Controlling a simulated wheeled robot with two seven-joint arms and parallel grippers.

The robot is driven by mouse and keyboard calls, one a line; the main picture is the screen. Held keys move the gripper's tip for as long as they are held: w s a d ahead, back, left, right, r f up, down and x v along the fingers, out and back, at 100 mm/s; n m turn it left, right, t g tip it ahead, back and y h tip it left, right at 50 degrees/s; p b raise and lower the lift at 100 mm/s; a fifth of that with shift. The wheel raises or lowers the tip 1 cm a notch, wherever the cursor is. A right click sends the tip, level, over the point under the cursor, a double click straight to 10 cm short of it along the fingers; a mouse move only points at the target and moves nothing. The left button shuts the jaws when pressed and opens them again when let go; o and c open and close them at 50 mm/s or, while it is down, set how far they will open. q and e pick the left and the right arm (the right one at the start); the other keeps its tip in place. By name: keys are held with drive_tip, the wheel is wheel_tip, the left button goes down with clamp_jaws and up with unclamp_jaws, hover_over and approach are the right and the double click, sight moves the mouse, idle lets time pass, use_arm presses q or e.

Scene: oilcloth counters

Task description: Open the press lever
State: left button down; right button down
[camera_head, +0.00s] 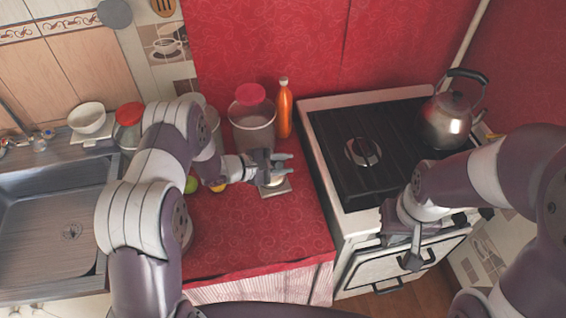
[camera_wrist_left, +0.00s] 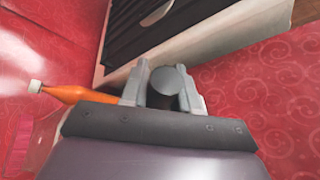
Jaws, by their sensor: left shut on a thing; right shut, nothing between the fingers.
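My left gripper (camera_head: 282,162) is over the red counter, just above a small press with a pale square base (camera_head: 276,188). Most of the press is hidden under the gripper. In the left wrist view, the left gripper (camera_wrist_left: 167,92) is shut around a grey, round-ended lever (camera_wrist_left: 168,80), which sits between its two fingers. How far the lever is raised cannot be told. My right gripper (camera_head: 411,260) is shut and empty, in front of the stove's oven door and far from the press.
A jar with a pink lid (camera_head: 252,122) and an orange bottle (camera_head: 284,110) stand behind the press. The stove (camera_head: 375,150) with a kettle (camera_head: 448,118) is on the right. The sink (camera_head: 55,220) is on the left. The front of the red counter (camera_head: 265,228) is clear.

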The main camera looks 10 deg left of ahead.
use_arm(q)
drive_tip(key=c, duration=0.9)
unclamp_jaws()
drive_tip(key=b+v, duration=0.1)
drive_tip(key=v, duration=1.1)
drive_tip(key=shift+s+a+r, duration=0.1)
drive_tip(key=shift+s+a, duration=0.05)
drive_tip(key=shift+a, duration=0.1)
